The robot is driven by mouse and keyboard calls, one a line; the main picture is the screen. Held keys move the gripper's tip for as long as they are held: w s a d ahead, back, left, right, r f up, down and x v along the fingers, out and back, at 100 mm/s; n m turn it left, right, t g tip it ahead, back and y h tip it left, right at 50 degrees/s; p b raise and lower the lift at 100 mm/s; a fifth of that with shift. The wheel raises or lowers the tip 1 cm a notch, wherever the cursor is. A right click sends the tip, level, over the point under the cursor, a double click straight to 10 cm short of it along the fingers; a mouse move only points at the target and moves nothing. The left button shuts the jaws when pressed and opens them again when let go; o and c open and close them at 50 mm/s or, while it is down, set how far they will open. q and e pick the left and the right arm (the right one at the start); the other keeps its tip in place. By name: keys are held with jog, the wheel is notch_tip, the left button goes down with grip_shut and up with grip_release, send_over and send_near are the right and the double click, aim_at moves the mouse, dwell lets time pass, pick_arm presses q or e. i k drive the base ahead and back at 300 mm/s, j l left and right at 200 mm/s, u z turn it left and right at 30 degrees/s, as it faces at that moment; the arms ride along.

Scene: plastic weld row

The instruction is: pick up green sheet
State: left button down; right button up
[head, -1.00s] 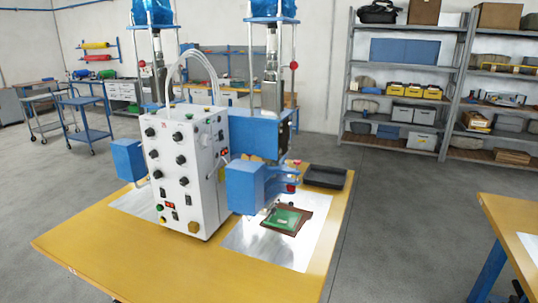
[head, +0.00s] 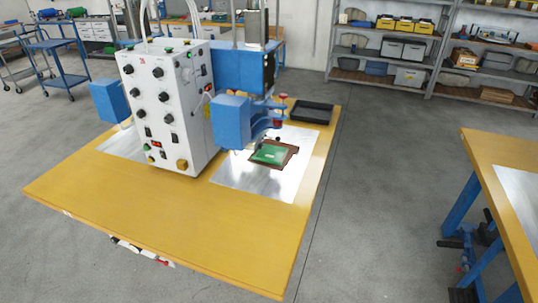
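The green sheet (head: 268,154) lies on a brown holder (head: 289,155) on the right silver plate (head: 256,185) of the yellow table. It sits just right of and below the machine's blue box (head: 231,122). A small pale mark shows on the sheet. Neither of my grippers shows in the head view.
The white control box (head: 168,105) of the welding machine stands on the yellow table (head: 180,220). A black tray (head: 312,112) lies at the back right corner. A second yellow table (head: 505,165) stands at the right, with open grey floor (head: 390,180) between.

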aim_at(271, 154)
jog(key=i+l+u, duration=0.1)
jog(key=i+l, duration=0.15)
jog(key=l, duration=0.15)
jog(key=i+l, duration=0.2)
jog(key=l, duration=0.15)
jog(key=i+l+u, duration=0.15)
jog(key=l, duration=0.25)
jog(key=i+l, duration=0.25)
jog(key=l, duration=0.2)
jog(key=i+l+u, duration=0.15)
jog(key=l, duration=0.25)
jog(key=i+l, duration=0.2)
jog(key=l, duration=0.25)
jog(key=i+l+u, duration=0.15)
jog(key=l, duration=0.3)
jog(key=i+l, duration=0.15)
jog(key=l, duration=0.3)
jog(key=i+u, duration=0.05)
